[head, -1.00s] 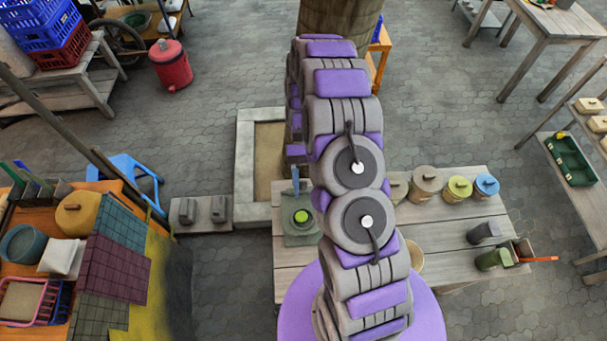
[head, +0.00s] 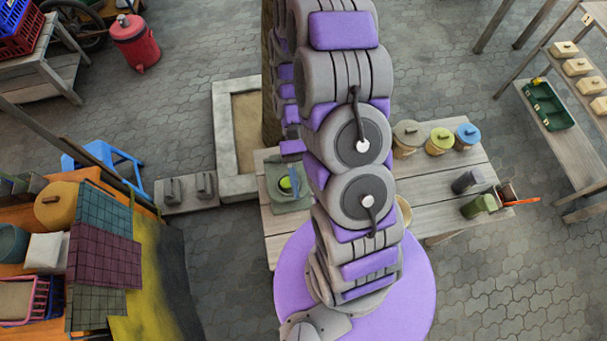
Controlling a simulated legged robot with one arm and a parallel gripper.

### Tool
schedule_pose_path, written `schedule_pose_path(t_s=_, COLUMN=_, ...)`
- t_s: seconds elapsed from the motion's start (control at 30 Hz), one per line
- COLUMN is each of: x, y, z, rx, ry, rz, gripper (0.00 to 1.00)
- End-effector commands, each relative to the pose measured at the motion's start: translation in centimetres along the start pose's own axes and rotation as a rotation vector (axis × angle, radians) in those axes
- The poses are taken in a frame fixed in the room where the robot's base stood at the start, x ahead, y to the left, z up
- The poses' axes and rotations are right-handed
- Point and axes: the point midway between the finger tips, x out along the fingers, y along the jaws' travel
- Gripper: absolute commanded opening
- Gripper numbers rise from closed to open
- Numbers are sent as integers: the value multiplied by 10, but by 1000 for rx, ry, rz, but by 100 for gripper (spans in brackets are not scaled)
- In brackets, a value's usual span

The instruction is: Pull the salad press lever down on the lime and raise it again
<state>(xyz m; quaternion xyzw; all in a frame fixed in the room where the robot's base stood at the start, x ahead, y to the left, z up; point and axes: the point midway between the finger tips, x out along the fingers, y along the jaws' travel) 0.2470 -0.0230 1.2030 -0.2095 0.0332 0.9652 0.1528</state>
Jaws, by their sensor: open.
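The salad press (head: 281,200) is a grey-green base on the left end of the wooden table. The bright green lime (head: 286,183) sits on it. A small dark-blue upright part, perhaps the lever, shows close to the lime; its angle is hard to tell. My grey and purple arm rises in front and leaves the top of the picture. A further stretch of it comes down behind, ending in a purple part just above and behind the press. My gripper's fingers cannot be made out; the arm hides that area, so contact with the lever cannot be told.
The wooden table (head: 430,185) bears lidded pots (head: 440,140) at its back right and a green container (head: 478,206) at its right. A stone-edged trough (head: 225,150) lies behind the press. A cluttered orange stall (head: 30,240) stands at left.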

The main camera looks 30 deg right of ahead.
Motion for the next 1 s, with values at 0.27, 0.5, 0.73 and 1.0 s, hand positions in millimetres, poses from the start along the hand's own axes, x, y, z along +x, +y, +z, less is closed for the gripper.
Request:
schedule_pose_path(t_s=0.27, x=0, y=0, z=0, rx=0, ry=0, rz=0, gripper=49)
schedule_pose_path(t_s=0.5, x=-12, y=-2, z=-6, rx=3, ry=98, rz=12, gripper=49)
schedule_pose_path(t_s=0.73, x=-44, y=-9, z=-15, rx=9, ry=331, rz=33, gripper=49)
schedule_pose_path(t_s=1.0, x=-85, y=-18, z=-12, rx=11, ry=608, rz=40, gripper=49)
